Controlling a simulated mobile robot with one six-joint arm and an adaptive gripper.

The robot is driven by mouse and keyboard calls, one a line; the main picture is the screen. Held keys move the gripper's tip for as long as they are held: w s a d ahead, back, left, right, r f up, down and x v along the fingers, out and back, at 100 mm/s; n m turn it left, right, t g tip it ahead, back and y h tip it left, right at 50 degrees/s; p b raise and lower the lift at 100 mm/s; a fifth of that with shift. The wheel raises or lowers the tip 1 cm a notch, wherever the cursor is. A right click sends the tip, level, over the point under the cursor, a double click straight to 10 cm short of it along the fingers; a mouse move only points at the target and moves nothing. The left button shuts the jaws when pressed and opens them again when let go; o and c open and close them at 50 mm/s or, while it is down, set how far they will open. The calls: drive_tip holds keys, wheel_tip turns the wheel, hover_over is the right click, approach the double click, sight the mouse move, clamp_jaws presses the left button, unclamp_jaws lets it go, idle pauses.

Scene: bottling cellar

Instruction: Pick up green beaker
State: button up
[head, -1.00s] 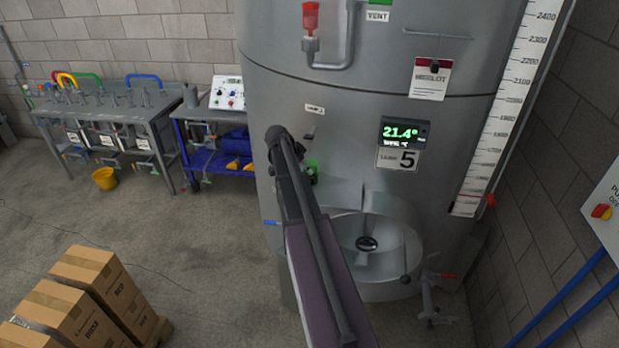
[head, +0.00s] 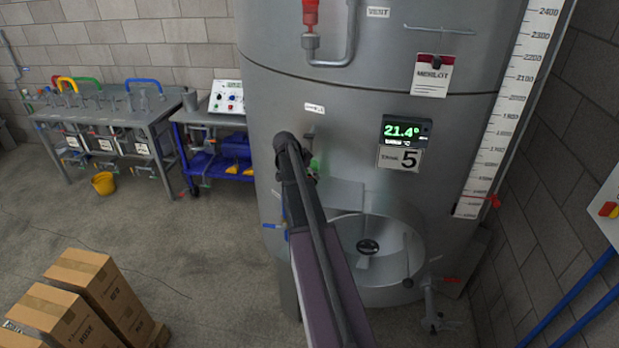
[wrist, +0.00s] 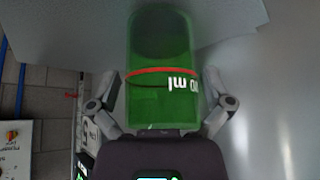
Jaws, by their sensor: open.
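The green beaker (wrist: 162,105) is translucent, with a red line and upside-down white lettering, and fills the middle of the wrist view. My gripper (wrist: 160,92) is open, with one finger on each side of the beaker; I cannot tell whether either finger touches it. In the head view, only a small green part of the beaker (head: 315,166) shows beside my arm, in front of the tank. My arm hides most of the gripper there. What the beaker rests on is not clear.
The big grey steel tank (head: 345,100) stands close behind the beaker. A small grey ledge (head: 347,192) juts from it, above a round hatch (head: 367,247). Cardboard boxes (head: 90,290) stand at lower left, and a bench (head: 160,120) at the back left.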

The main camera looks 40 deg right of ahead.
drive_tip(key=c, duration=1.1)
drive_tip(key=shift+a+r, duration=0.1)
drive_tip(key=w+a, duration=0.1)
drive_tip(key=a, duration=1.7)
drive_tip(key=shift+w, duration=0.2)
drive_tip(key=shift+d, duration=0.1)
